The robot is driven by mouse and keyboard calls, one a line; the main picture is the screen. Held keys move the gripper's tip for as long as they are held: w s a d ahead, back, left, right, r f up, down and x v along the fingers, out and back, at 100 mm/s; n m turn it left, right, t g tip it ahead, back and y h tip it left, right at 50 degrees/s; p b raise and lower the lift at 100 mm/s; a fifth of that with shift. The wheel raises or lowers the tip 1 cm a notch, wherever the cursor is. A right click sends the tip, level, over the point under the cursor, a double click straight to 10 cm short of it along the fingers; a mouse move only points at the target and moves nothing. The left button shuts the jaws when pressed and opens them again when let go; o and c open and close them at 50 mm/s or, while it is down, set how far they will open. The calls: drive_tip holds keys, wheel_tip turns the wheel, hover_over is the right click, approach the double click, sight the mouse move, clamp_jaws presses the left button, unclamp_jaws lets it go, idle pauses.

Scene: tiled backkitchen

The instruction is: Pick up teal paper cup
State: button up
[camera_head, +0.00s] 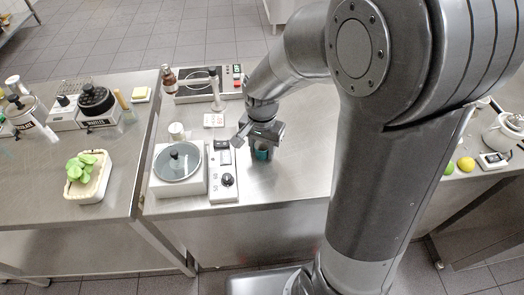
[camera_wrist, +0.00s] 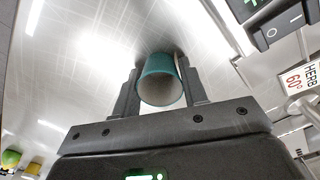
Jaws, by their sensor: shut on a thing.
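The teal paper cup (camera_wrist: 160,64) is between the two fingers of my gripper (camera_wrist: 160,92) in the wrist view, with its pale open mouth facing the camera. The fingers touch it on both sides. In the head view, a small teal part of the cup (camera_head: 262,155) shows below my gripper (camera_head: 262,148), at the counter just right of the white appliance with a dark knob. The rest of the cup is hidden by the gripper there. I cannot tell whether the cup touches the counter.
A white hot plate with a glass lid (camera_head: 179,162) and a control box (camera_head: 223,172) stand close left of my gripper. Behind are a cooktop (camera_head: 205,86) and a brown bottle (camera_head: 168,78). Fruit (camera_head: 466,164) lies far right. Bare steel counter (camera_head: 300,165) is right of the gripper.

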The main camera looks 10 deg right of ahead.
drive_tip(key=c, duration=0.3)
